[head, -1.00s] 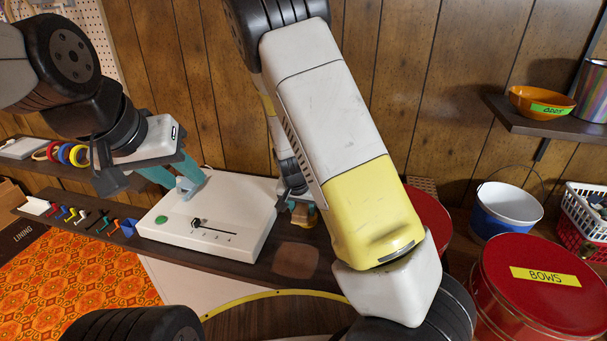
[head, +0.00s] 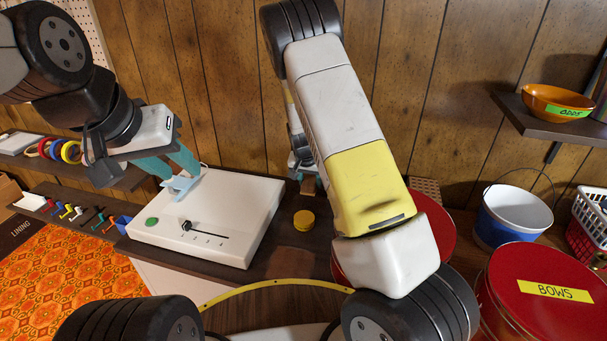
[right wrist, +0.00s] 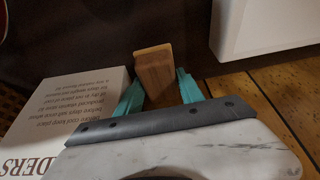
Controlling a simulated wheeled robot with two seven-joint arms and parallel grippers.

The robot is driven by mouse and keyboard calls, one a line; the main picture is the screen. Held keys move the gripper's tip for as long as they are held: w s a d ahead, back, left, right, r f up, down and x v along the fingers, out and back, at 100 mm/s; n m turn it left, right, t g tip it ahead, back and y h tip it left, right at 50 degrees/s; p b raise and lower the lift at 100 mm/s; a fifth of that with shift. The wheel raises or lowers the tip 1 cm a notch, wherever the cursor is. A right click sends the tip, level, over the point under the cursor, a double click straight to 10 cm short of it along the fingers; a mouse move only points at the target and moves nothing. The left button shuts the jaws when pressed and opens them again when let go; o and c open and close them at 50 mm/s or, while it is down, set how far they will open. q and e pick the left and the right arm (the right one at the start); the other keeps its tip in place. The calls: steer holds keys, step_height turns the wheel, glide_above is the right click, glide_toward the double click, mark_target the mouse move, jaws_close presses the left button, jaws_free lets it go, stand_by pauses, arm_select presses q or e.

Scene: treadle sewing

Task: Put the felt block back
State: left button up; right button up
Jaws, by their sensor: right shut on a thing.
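My right gripper (right wrist: 160,92) is shut on a brown wooden block (right wrist: 154,72), which sticks out beyond the teal fingertips in the right wrist view. No felt face of it shows clearly. In the head view the right gripper (head: 305,172) is partly hidden behind my own arm, near the wall, behind a yellow round thing (head: 304,219) on the dark shelf. A brown flat patch (head: 290,262) lies on the shelf in front of that. My left gripper (head: 172,170) has its fingers at a light-blue piece (head: 182,186) on the white box; its grip is unclear.
The white box (head: 240,205) with slider and green button stands on the shelf (head: 190,265). Several coloured hooks (head: 75,212) are at left. A red BOWS tin (head: 540,315), blue-white bucket (head: 512,215) and red-white basket (head: 590,225) stand right. A white printed box (right wrist: 60,120) is beside the right gripper.

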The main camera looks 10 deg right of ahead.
mark_target(310, 186)
steer(key=shift+w+d+f, duration=0.1)
steer(key=shift+w+d, duration=0.1)
steer(key=shift+w, duration=0.35)
steer(key=shift+w+f, duration=0.1)
steer(key=shift+f, duration=1.65)
steer(key=shift+f, duration=0.1)
steer(key=o, duration=1.2)
